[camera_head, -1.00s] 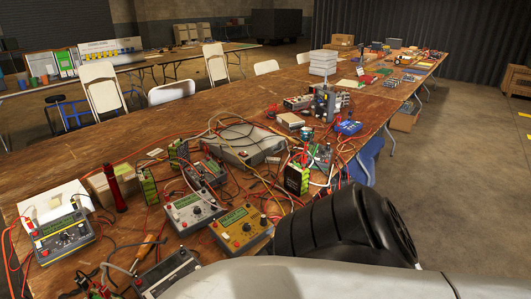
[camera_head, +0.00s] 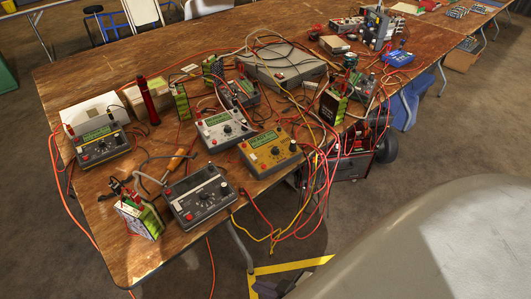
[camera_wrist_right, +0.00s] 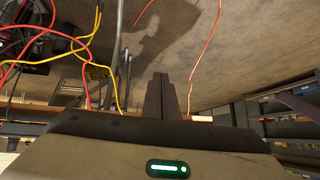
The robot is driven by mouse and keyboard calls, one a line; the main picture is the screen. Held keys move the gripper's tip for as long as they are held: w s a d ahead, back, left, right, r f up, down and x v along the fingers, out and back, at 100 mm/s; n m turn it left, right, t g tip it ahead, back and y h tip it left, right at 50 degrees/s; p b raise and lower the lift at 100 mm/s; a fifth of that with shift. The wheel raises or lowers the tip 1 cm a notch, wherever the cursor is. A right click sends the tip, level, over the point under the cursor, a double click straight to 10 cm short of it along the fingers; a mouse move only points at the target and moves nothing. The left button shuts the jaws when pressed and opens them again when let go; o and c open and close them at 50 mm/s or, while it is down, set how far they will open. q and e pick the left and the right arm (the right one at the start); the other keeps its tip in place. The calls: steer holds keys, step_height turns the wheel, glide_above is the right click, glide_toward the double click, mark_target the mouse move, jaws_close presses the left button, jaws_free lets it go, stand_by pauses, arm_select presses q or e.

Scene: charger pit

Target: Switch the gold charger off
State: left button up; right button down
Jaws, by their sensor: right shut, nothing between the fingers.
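The gold charger (camera_head: 271,150) sits on the wooden table near its front edge, with a small green display, a dark dial and cables. Its display looks lit, but the text is too small to read. My right gripper (camera_wrist_right: 160,84) is shut and empty in the right wrist view, its dark fingers together. The gold charger is not clearly visible in the wrist view. My left gripper is not in view.
Similar chargers stand close by: a pale one (camera_head: 223,130) and dark grey ones (camera_head: 199,195). Red and yellow cables (camera_wrist_right: 88,55) hang over the table's front edge. A red-and-black box (camera_head: 356,160) stands below. Bare floor (camera_head: 365,215) lies in front.

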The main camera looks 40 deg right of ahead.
steer(key=w+d+r+m+t+h, duration=0.2)
steer(key=w+d+r+t, duration=0.5)
steer(key=w+d+r, duration=0.8)
steer(key=d+r+h+b, duration=0.1)
steer(key=d+r, duration=0.2)
steer(key=r, duration=0.1)
steer(key=shift+w+r+m, duration=0.2)
steer(key=shift+m, duration=0.1)
glide_above(260, 167)
steer(key=shift+s+f+h+p, duration=0.2)
steer(key=shift+f+h+p, duration=0.1)
steer(key=shift+f, duration=0.6)
step_height(260, 167, down, 3)
steer(key=shift+w+r+b, duration=0.1)
steer(key=shift+b, duration=0.3)
steer(key=shift+f, duration=0.75)
